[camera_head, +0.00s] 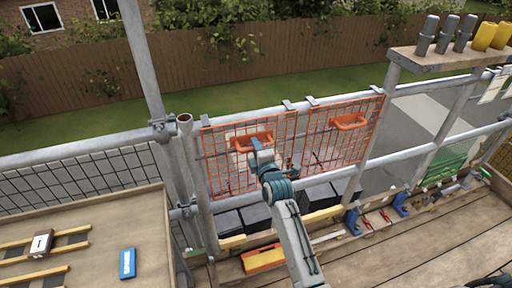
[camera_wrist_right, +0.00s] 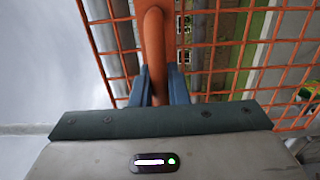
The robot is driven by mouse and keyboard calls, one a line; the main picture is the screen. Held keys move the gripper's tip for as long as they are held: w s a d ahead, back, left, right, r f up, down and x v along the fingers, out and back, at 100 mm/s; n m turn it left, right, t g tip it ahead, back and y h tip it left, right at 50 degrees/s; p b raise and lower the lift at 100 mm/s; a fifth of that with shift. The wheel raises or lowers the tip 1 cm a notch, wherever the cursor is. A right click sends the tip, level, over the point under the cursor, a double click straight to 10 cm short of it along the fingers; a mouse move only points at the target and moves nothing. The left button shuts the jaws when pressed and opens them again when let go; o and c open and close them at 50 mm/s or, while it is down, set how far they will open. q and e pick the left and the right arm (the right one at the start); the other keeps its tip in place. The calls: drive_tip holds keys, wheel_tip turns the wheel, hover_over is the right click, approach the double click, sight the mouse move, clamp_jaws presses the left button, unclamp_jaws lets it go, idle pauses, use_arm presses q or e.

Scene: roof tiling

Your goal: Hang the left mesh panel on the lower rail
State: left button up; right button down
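The left mesh panel (camera_head: 220,177) is orange wire mesh with an orange handle (camera_head: 251,141) near its middle. It stands upright at the scaffold railing, with grey hooks along its top edge at the upper rail (camera_head: 429,88). My right gripper (camera_head: 258,152) is at the handle; in the right wrist view its two blue fingers (camera_wrist_right: 160,88) close on either side of the orange handle bar (camera_wrist_right: 156,45). My left gripper is not in view.
A second orange mesh panel (camera_head: 349,146) hangs close to the right. Dark tiles (camera_head: 258,214) and a yellow-orange tool (camera_head: 264,258) lie below on the planks. A wooden bench (camera_head: 147,217) holds a blue box at left. A shelf (camera_head: 451,61) carries grey and yellow items.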

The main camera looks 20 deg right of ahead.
drive_tip(key=shift+r+p, duration=2.05)
drive_tip(key=shift+r, duration=0.55)
drive_tip(key=s+p, duration=0.1)
drive_tip(key=s, duration=0.9)
drive_tip(key=shift+d+p, duration=0.2)
drive_tip(key=shift+p, duration=0.15)
drive_tip(key=shift+f, duration=0.15)
